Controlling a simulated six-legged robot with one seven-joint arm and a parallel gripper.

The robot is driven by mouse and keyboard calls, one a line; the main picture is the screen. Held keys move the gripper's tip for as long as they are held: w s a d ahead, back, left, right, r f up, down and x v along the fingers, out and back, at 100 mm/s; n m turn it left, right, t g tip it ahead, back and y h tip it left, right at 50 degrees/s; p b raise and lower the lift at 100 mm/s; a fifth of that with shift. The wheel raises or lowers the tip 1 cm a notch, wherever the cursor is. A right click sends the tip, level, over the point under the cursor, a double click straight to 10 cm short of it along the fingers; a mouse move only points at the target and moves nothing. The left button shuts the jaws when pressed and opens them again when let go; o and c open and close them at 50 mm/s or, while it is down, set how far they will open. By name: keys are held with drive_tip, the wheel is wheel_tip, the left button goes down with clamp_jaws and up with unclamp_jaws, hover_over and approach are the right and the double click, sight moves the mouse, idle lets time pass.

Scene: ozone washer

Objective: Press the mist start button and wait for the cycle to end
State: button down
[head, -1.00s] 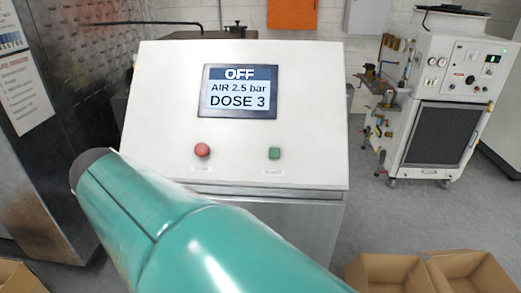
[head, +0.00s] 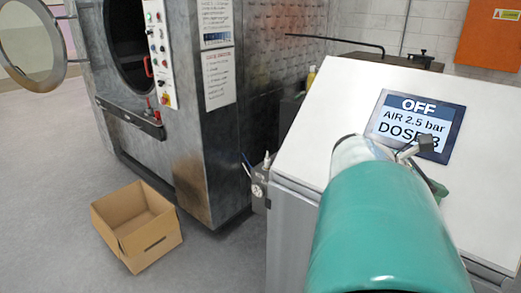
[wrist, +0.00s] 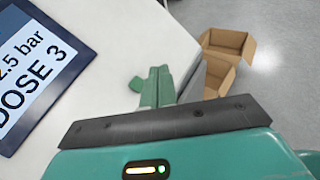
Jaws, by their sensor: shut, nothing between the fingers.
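The sloped white console (head: 340,100) stands at the right in the head view. Its screen (head: 415,122) reads OFF, AIR 2.5 bar and DOSE 3, and part of it is behind my arm. The screen also shows in the wrist view (wrist: 35,70). The red button is hidden in both current views.
A metal washer (head: 190,120) with its round door (head: 32,45) open stands at the left. A cardboard box (head: 135,222) sits on the floor before it. An orange panel (head: 490,38) hangs on the back wall.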

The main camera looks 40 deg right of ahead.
approach(440, 202)
drive_tip(key=shift+s+r+x, duration=0.15)
drive_tip(key=shift+x, duration=0.7)
drive_tip(key=shift+s+r+x, duration=0.1)
drive_tip(key=shift+s+x, duration=0.05)
drive_tip(key=shift+x, duration=0.7)
drive_tip(key=shift+s+r+x, duration=0.15)
drive_tip(key=shift+x, duration=0.7)
drive_tip(key=shift+a+f, duration=0.1)
drive_tip(key=shift+d+f, duration=0.2)
drive_tip(key=shift+d, duration=0.05)
drive_tip(key=shift+w+d+f, duration=0.1)
drive_tip(key=shift+d+f, duration=0.25)
idle(1.1)
drive_tip(key=shift+a+r, duration=0.6)
drive_tip(key=shift+a, duration=0.05)
idle(0.3)
